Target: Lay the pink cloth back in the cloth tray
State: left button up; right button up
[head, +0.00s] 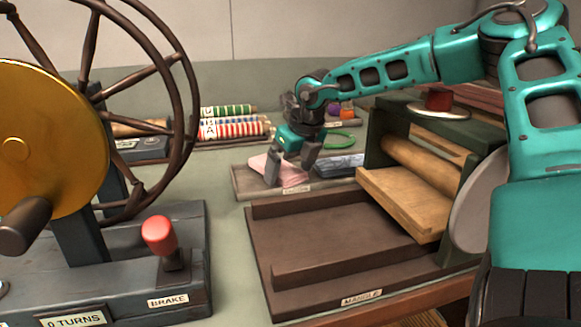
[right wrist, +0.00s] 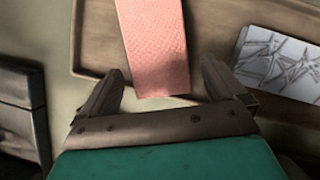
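The pink cloth (head: 284,177) is a flat folded strip in the shallow brown cloth tray (head: 242,184) at the middle of the head view. In the right wrist view the cloth (right wrist: 155,45) lies across the tray (right wrist: 95,38), its near end around the tray's edge. I cannot tell whether that end rests on the rim. My right gripper (head: 292,177) is above the tray at the cloth. Its fingers (right wrist: 158,88) are spread wide, with a gap on each side of the cloth's near end. My left gripper is not in view.
A grey-white patterned cloth (head: 341,166) lies at the tray's right. The wooden mangle (head: 405,190) and its brown bed (head: 330,240) stand in front. A spoked wheel with a red brake lever (head: 159,236) fills the left.

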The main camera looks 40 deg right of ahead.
jog(key=shift+r+p, duration=0.65)
jog(key=shift+p, duration=0.2)
pick_arm(q)
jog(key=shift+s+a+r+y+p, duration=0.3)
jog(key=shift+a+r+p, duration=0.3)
jog(key=shift+p, duration=0.6)
pick_arm(e)
jog(key=v, duration=1.1)
jog(key=shift+s+r, duration=0.15)
jog(key=shift+r, duration=0.2)
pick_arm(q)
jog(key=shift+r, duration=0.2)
pick_arm(e)
jog(key=shift+a, duration=0.1)
